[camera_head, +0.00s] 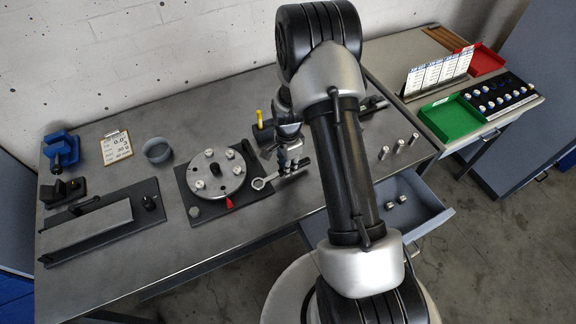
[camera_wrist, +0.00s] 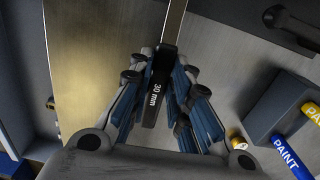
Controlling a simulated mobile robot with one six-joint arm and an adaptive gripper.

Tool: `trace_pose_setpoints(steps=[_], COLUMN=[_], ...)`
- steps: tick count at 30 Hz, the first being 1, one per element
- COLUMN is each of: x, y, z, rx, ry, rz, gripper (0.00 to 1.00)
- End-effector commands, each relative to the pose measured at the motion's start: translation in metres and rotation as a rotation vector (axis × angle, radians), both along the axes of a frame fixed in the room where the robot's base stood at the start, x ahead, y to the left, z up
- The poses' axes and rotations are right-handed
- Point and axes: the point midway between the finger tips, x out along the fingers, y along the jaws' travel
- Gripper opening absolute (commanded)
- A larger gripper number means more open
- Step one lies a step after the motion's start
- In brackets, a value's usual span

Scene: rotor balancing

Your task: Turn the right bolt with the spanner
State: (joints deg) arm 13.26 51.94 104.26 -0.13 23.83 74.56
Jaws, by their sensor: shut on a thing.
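The spanner (camera_head: 262,183) has a ring end just right of the rotor, apart from the bolts as far as I can tell. Its dark handle (camera_wrist: 157,92), marked 30 mm, runs between my fingers in the wrist view. My gripper (camera_head: 290,162) is shut on this handle above the bench; it also shows in the wrist view (camera_wrist: 163,105). The round metal rotor (camera_head: 216,188) lies on a dark square plate, with several bolts on its face. The right bolt (camera_head: 238,170) stands near the rotor's right edge. A red pointer (camera_head: 229,202) sits at the front rim. The ring end is outside the wrist view.
A block holding a yellow marker (camera_head: 259,118) stands behind my gripper. A grey bowl (camera_head: 158,151), clipboard (camera_head: 116,147) and blue vise (camera_head: 61,150) are at the left. Small metal cylinders (camera_head: 384,153) stand at the right. A drawer (camera_head: 427,207) is open at the front.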

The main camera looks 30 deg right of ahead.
Motion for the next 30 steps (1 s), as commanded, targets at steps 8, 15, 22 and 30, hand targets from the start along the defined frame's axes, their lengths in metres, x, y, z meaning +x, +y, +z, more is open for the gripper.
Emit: trace_pose_setpoints(steps=[8,15,22,30], x=[0.001,0.0,0.001,0.0], y=[0.0,0.0,0.0,0.0], z=[0.013,0.019,0.032,0.05], rx=[0.0,0.0,-0.001,0.0], ry=[-0.002,-0.001,-0.002,0.0], rz=[0.0,0.0,0.0,0.0], gripper=[0.0,0.0,0.0,0.0])
